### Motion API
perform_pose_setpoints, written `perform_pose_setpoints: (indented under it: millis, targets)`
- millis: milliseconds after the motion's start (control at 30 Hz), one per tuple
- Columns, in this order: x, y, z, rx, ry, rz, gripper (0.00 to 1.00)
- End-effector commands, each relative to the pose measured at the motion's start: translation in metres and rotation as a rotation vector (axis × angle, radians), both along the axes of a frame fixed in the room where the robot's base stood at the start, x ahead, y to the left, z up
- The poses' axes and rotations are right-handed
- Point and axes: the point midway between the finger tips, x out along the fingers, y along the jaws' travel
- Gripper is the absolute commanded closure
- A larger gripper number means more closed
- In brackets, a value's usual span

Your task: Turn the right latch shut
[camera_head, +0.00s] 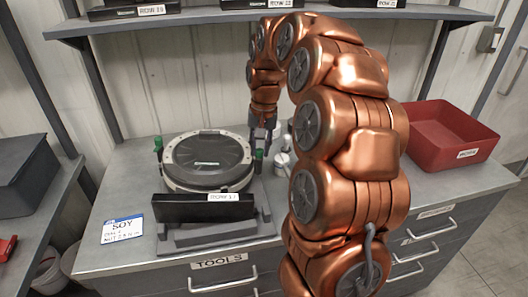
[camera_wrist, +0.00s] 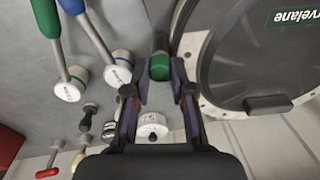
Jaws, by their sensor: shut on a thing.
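The seed meter (camera_head: 207,160) is a round dark-lidded housing with a pale rim on the grey bench; part of its lid (camera_wrist: 248,55) fills the right of the wrist view. The right latch (camera_head: 258,155) has a green knob at the meter's right side. In the wrist view its green end (camera_wrist: 160,66) shows between my fingertips. My gripper (camera_head: 264,132) is shut on this latch, with the fingers (camera_wrist: 160,88) on either side of it. The left latch (camera_head: 158,146), also green-tipped, stands upright at the other side of the meter.
A black box (camera_head: 203,208) stands before the meter, beside a SOY card (camera_head: 122,229). Tools with round metal heads, one green-handled (camera_wrist: 72,82) and one blue-handled (camera_wrist: 118,68), lie near my gripper. A red bin (camera_head: 440,138) sits at right. A shelf (camera_head: 250,16) hangs above.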

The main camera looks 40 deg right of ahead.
Motion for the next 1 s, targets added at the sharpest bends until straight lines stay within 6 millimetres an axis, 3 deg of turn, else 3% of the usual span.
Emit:
perform_pose_setpoints:
  millis: [1000]
  targets:
    - [0.0002, 0.0001, -0.0014, -0.018, -0.076, 0.948, 1.00]
